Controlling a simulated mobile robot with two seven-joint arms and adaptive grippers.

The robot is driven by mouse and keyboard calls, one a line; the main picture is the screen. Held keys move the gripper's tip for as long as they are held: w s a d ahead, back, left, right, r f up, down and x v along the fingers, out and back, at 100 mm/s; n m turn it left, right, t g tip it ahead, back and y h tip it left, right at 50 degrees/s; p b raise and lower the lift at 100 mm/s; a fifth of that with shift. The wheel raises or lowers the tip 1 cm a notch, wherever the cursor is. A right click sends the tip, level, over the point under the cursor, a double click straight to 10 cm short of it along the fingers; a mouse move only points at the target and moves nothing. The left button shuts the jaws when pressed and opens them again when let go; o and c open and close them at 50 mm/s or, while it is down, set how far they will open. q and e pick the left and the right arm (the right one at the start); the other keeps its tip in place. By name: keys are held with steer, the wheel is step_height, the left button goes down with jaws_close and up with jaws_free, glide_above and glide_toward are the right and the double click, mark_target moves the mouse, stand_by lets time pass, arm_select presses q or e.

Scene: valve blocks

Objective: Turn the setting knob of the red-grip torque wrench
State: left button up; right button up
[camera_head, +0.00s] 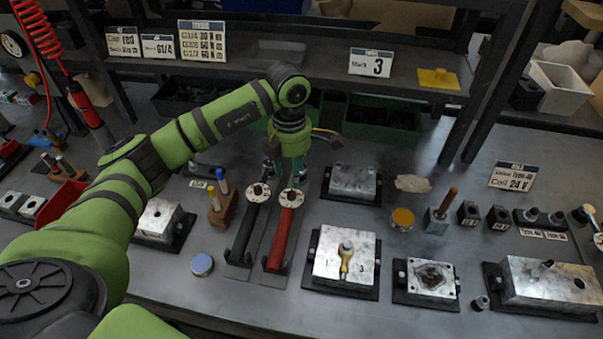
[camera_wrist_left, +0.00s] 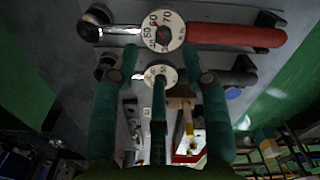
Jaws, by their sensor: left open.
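The red-grip torque wrench (camera_head: 282,238) lies on a dark holder on the bench, its round white dial (camera_head: 291,197) at the far end. In the left wrist view its red grip (camera_wrist_left: 222,34) and its dial (camera_wrist_left: 163,28), marked 50, 60 and 70, show at the top. A similar black-grip wrench (camera_head: 246,234) lies beside it on the left. My left gripper (camera_head: 283,165) is open and empty, pointing down near the far ends of both wrenches. In the left wrist view its green fingers (camera_wrist_left: 160,80) spread around the smaller-looking dial of the black-grip wrench. My right gripper is out of view.
A metal block (camera_head: 344,257) with a brass-coloured fitting stands right of the red-grip wrench. A blue-lidded round tin (camera_head: 202,264) and a wooden holder (camera_head: 221,212) stand to the left. Green bins (camera_head: 384,124) sit behind under the shelf. The bench's front strip is mostly free.

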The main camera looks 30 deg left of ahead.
mark_target(291, 194)
arm_select(q)
steer(key=shift+w+f, duration=0.1)
steer(key=shift+f, duration=0.3)
steer(key=f, duration=0.1)
steer(key=s+f+p, duration=0.1)
steer(key=f, duration=0.1)
steer(key=shift+f+p, duration=0.15)
steer(key=shift+p, duration=0.15)
step_height(291, 194, down, 2)
steer(key=shift+w+f, duration=0.15)
steer(key=shift+f, duration=0.1)
jaws_close()
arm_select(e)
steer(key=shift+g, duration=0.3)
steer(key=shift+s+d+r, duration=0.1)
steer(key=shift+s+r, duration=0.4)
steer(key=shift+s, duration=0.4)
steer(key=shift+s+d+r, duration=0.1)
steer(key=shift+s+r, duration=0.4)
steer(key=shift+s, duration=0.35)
